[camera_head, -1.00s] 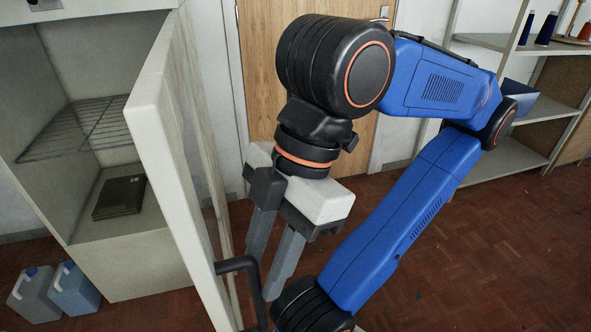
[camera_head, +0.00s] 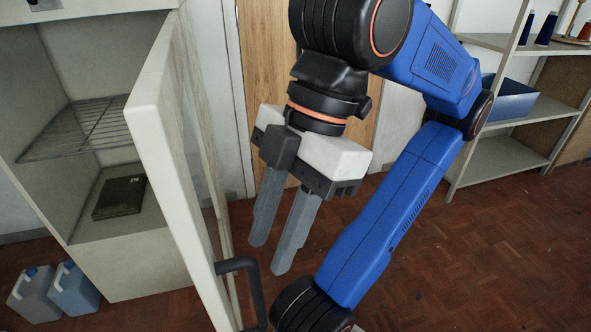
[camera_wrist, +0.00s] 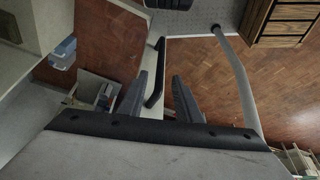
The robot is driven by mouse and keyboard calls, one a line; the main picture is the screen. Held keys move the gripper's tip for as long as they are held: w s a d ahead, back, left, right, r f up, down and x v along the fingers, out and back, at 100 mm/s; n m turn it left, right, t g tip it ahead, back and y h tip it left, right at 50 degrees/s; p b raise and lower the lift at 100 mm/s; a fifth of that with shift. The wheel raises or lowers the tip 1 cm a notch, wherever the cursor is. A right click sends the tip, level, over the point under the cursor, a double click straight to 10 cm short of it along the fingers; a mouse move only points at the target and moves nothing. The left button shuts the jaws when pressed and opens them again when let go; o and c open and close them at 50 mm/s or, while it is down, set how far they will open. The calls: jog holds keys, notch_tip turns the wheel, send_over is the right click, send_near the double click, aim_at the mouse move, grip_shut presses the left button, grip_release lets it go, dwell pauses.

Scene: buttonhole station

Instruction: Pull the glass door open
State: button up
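The glass door (camera_head: 170,170) stands swung out from the pale cabinet, seen nearly edge-on in the head view, with its pale frame towards me. Its dark bar handle (camera_head: 257,292) is on the door's right face, low in the head view; it also shows in the wrist view (camera_wrist: 159,62). My gripper (camera_head: 270,257) hangs to the right of the door with its two grey fingers apart and nothing held. The fingertips appear just above and beside the handle in the head view. In the wrist view the handle lies beyond the fingers (camera_wrist: 158,92), nearer the left one.
The open cabinet holds a wire shelf (camera_head: 85,130) and a dark flat item (camera_head: 119,196). Two jugs (camera_head: 73,288) stand on the floor at lower left. A wooden door (camera_head: 268,60) is behind. Shelving (camera_head: 510,155) with a blue bin (camera_head: 512,100) stands right. Floor at right is clear.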

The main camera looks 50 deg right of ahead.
jog(key=v, duration=0.8)
jog(key=shift+r, duration=0.3)
jog(key=shift+d, duration=0.1)
